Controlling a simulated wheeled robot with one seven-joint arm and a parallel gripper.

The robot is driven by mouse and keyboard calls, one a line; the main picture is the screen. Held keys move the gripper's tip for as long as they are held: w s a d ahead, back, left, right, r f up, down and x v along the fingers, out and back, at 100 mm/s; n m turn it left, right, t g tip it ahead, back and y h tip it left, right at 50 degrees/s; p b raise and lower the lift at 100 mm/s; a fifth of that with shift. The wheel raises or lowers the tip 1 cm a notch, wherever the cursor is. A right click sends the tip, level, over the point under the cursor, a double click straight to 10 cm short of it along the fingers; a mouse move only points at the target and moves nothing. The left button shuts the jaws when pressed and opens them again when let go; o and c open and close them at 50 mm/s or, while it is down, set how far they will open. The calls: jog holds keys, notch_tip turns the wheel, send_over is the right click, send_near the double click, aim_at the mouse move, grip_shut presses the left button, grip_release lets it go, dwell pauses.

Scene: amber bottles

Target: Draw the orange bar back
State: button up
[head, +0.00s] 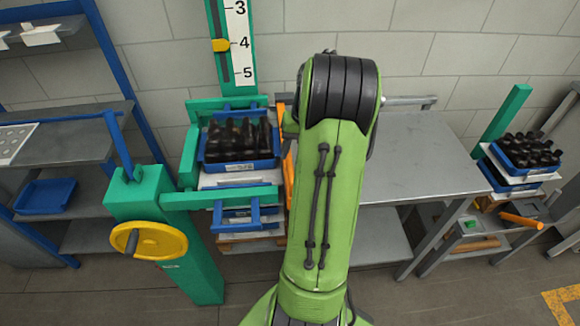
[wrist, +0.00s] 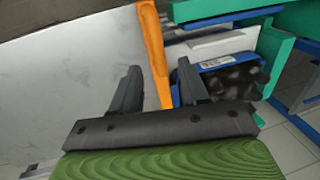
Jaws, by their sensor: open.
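The orange bar (wrist: 152,45) is long and narrow and runs from the top of the wrist view down between my two fingers. In the head view only slivers of the orange bar (head: 288,172) show, beside the crate stack and left of my arm. My gripper (wrist: 158,70) is open, with one dark finger on each side of the bar in the picture. I cannot tell whether either finger touches it or how deep it lies between them. In the head view my own arm hides the gripper.
A blue crate of dark bottles (head: 238,165) stands within a green frame (head: 225,198) left of the bar. A grey table (head: 415,165) lies to the right, its visible top clear. A yellow handwheel (head: 148,240) is on the green post. Another bottle crate (head: 510,172) stands far right.

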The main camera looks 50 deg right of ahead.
aim_at(291, 167)
jog(key=f, duration=0.5)
jog(key=shift+w+a+f, duration=0.1)
jog(key=shift+w+a, duration=0.2)
jog(key=shift+c, duration=0.2)
grip_shut()
